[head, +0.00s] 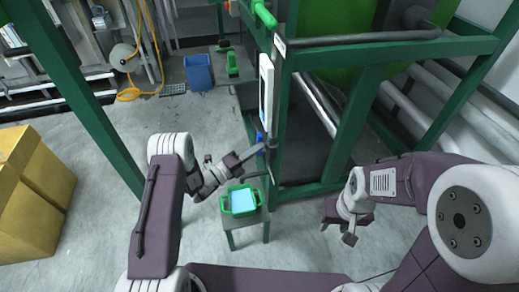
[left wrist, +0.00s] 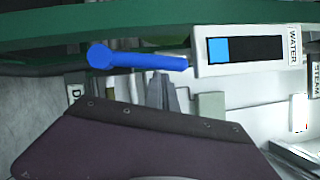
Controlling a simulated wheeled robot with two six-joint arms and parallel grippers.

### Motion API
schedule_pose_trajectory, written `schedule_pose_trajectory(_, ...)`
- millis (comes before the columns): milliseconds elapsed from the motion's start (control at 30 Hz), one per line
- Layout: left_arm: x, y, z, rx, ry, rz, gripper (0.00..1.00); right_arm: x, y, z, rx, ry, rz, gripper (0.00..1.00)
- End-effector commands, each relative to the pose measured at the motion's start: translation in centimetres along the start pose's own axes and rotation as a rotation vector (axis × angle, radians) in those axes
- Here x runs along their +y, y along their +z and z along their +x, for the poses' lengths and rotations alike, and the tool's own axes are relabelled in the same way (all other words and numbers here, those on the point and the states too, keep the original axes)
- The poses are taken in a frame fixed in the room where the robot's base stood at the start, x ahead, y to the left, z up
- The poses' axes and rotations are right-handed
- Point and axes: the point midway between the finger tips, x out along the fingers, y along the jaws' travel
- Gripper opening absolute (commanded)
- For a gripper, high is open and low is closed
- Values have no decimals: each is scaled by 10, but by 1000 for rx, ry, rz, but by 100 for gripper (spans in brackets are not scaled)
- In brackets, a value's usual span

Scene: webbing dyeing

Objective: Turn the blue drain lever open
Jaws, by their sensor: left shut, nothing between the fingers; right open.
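The blue lever (left wrist: 140,59) lies across the upper left of the left wrist view, with a round knob at its left end. Its right end is beside a white panel marked WATER. In the head view, a small part of the blue lever (head: 260,137) shows by the green frame post. My left gripper (head: 257,151) is shut and empty, with its fingertips close to the lever. In the left wrist view, the fingertips (left wrist: 164,80) are just below the lever's shaft; I cannot tell whether they touch. My right gripper (head: 342,232) is open and empty, away to the right.
The green machine frame (head: 345,140) stands right of the lever. A small table (head: 247,222) carries a green-handled tray (head: 226,206) below my left gripper. A blue bin (head: 198,72) stands at the back. Yellow boxes (head: 35,190) stand far left. The floor between is clear.

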Motion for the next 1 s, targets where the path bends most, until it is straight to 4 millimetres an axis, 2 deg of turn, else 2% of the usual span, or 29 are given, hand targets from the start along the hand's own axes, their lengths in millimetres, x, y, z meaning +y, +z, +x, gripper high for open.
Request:
schedule_pose_trajectory(333,-2,12,5,-1,11,-25,0,0,-1,-7,0,0,0,41)
schedule_pose_trajectory(1000,-2,14,2,-2,12,-24,0,0,-1,-8,0,0,0,41)
